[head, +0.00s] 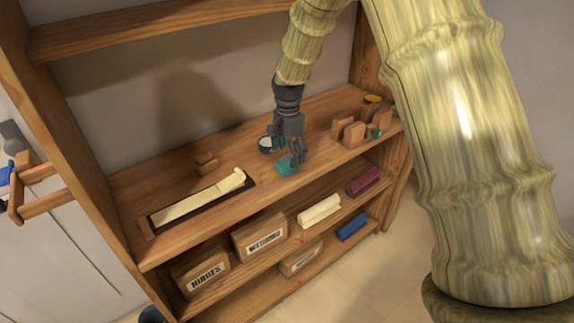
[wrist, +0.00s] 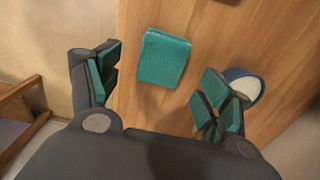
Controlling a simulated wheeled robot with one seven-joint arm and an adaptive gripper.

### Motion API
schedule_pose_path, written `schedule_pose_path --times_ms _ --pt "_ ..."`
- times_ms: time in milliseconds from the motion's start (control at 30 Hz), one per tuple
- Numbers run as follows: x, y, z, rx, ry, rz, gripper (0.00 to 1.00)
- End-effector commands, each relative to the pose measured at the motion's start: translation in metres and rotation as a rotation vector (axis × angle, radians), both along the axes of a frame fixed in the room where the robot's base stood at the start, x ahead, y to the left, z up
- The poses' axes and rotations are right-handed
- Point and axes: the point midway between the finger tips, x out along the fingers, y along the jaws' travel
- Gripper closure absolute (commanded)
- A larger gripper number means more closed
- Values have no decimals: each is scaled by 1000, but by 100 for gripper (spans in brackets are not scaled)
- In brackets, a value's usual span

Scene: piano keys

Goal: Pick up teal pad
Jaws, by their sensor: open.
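The teal pad (head: 286,166) lies flat on the wooden shelf top in the head view, just below my gripper. In the wrist view the teal pad (wrist: 163,59) shows whole, a small square with nothing on it. My gripper (head: 291,161) points down over it in the head view. In the wrist view my gripper (wrist: 157,90) is open and empty, its teal-faced fingers wide apart. The pad lies between and slightly beyond the fingers there. The exact height of the fingertips above the pad is hard to tell.
A blue-rimmed bowl (head: 266,145) stands close behind my gripper; it also shows beside the right finger in the wrist view (wrist: 246,86). A long tray with cream keys (head: 200,201) lies to the left. Wooden blocks (head: 349,132) stand to the right. Labelled boxes (head: 259,238) sit on the shelf below.

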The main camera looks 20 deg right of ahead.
Motion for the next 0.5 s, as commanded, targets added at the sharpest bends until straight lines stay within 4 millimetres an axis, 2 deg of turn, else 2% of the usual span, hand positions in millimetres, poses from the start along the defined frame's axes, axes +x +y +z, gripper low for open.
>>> schedule_pose_path --times_ms 300,500 --pt "1 3 -35 1 1 0 21" --pt "1 2 -44 0 1 0 21"
